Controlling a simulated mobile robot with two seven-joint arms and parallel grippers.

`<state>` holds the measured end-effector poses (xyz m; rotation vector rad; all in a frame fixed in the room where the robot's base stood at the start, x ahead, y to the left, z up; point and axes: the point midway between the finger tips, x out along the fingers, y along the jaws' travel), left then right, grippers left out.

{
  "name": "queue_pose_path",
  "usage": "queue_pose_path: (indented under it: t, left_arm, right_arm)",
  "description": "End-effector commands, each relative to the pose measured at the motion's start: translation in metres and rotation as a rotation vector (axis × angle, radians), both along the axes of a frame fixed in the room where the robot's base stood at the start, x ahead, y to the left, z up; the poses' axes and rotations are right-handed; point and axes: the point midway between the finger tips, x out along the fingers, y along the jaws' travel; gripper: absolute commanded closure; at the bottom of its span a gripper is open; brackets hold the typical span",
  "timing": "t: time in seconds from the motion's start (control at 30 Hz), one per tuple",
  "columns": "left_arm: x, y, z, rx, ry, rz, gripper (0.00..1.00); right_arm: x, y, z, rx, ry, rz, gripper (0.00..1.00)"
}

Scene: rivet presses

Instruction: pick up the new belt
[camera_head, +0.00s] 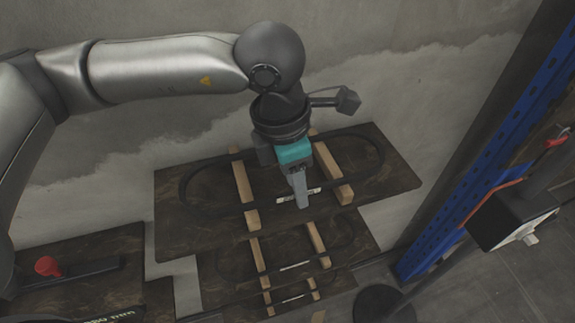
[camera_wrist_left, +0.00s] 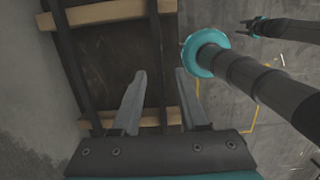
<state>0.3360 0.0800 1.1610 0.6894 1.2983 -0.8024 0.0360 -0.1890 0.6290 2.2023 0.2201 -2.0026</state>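A black belt (camera_head: 208,211) lies as a long loop over two wooden slats on the top dark board, with a pale label (camera_head: 314,190) on its near run. My left gripper (camera_head: 301,201) points down at this near run, beside the label. In the left wrist view the gripper (camera_wrist_left: 160,74) is open, its two fingers apart, and a dark belt run (camera_wrist_left: 154,45) shows between them. I cannot tell how deep the fingers reach. My right gripper (camera_wrist_left: 247,28) shows small in the left wrist view, its fingers seemingly apart.
Lower boards (camera_head: 225,292) under the top board (camera_head: 180,240) carry more belt loops on slats. A red object (camera_head: 47,266) stands on a dark surface at the left. A blue upright (camera_head: 470,165) and a black-and-white box (camera_head: 510,215) stand at the right. A concrete wall is close behind.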

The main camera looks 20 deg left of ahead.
Motion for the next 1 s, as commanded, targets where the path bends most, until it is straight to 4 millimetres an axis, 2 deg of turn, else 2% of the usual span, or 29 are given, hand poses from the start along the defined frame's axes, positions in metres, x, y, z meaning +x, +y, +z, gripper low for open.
queue_pose_path:
  t: [0.03,0.37,1.0]
  left_arm:
    - [0.0001,-0.0001,0.0003,0.0,0.0,0.0,0.64]
    - [0.0001,-0.0001,0.0006,0.0,0.0,0.0,1.0]
    - [0.0003,-0.0001,0.001,0.0,-0.001,0.0,1.0]
  right_arm:
    - [-0.0006,0.0001,-0.0001,0.0,0.001,0.0,0.55]
    - [-0.0017,0.0,-0.0002,-0.001,0.003,-0.001,0.55]
    - [-0.0026,0.0003,-0.0001,0.0,0.004,-0.001,0.55]
